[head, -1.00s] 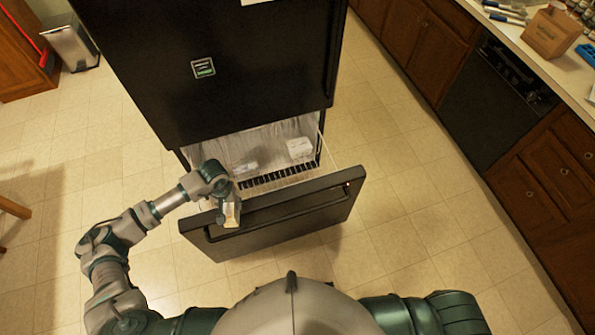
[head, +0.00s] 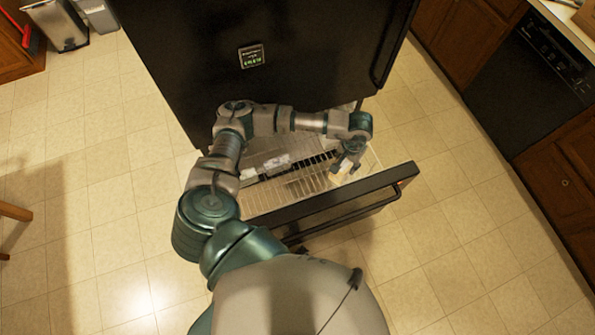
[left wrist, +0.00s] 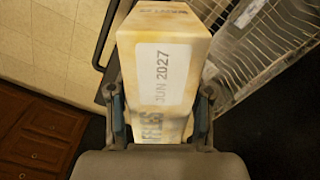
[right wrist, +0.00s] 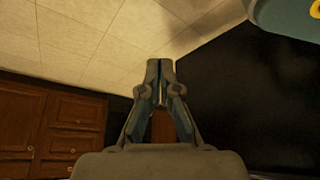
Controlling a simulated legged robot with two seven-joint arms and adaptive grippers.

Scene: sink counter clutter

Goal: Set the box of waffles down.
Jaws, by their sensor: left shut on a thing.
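The box of waffles (left wrist: 160,75), pale yellow with a white date panel, is between the fingers of my left gripper (left wrist: 160,95) in the left wrist view. In the head view the box (head: 341,170) hangs below my left gripper (head: 347,164), over the right part of the open freezer drawer (head: 250,199). I cannot tell whether the box touches the drawer's wire basket. My right gripper (right wrist: 161,80) shows in the right wrist view with its fingers together and nothing visible between them. It is hidden in the head view.
The black fridge (head: 270,100) stands behind the drawer. The drawer's dark front (head: 345,204) with its handle is on the near side. White packages (head: 270,166) lie in the drawer to the left of the box. Wooden cabinets (head: 565,170) stand at right.

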